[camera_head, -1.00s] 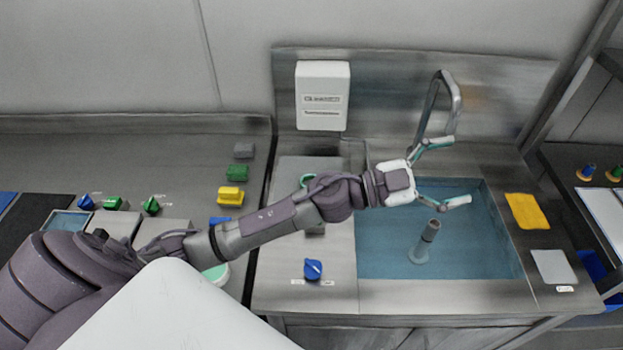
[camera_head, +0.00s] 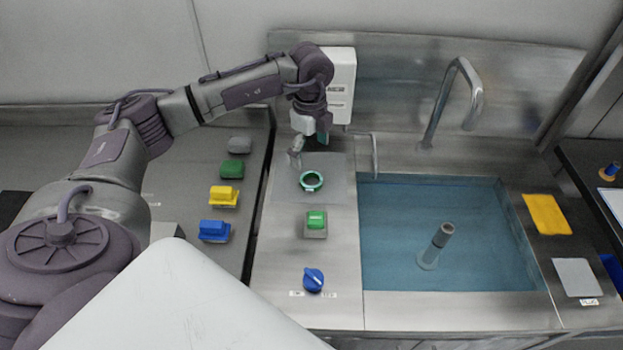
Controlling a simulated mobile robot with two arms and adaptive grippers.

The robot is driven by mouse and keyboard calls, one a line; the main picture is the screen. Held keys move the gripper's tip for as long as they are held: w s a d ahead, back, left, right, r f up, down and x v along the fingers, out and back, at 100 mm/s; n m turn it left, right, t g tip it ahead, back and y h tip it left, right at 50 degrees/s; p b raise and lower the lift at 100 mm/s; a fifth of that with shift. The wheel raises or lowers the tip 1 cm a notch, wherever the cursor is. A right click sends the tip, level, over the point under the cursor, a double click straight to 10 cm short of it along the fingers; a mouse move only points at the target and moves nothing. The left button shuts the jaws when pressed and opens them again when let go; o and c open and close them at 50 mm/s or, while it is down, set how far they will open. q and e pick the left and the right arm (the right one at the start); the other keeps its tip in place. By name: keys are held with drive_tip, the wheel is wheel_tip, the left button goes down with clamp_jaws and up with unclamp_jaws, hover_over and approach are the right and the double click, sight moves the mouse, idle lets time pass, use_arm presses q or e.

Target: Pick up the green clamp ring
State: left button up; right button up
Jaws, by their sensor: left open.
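The green clamp ring (camera_head: 311,181) lies flat on a grey mat on the steel counter, left of the sink. My left gripper (camera_head: 309,152) is open and points down, just above and behind the ring, apart from it as far as I can see. One finger shows at its left; the other is partly hidden by the wrist. My right gripper is not in view.
The water-filled sink (camera_head: 400,277) with an upright grey tube (camera_head: 441,237) is at right. Several coloured blocks, including a yellow one (camera_head: 223,196), stand at left.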

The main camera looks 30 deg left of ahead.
sight(311, 184)
use_arm(q)
wheel_tip(311, 184, down, 4)
wheel_tip(311, 184, down, 5)
drive_tip(key=shift+w+d+r+p, duration=0.1)
drive_tip(key=shift+w+r+p, duration=0.1)
drive_tip(key=shift+p, duration=0.9)
drive_tip(key=shift+f, duration=0.5)
drive_tip(key=shift+c, duration=0.2)
drive_tip(key=c, duration=1.2)
drive_tip(key=shift+c, duration=0.2)
drive_tip(key=shift+r, duration=0.1)
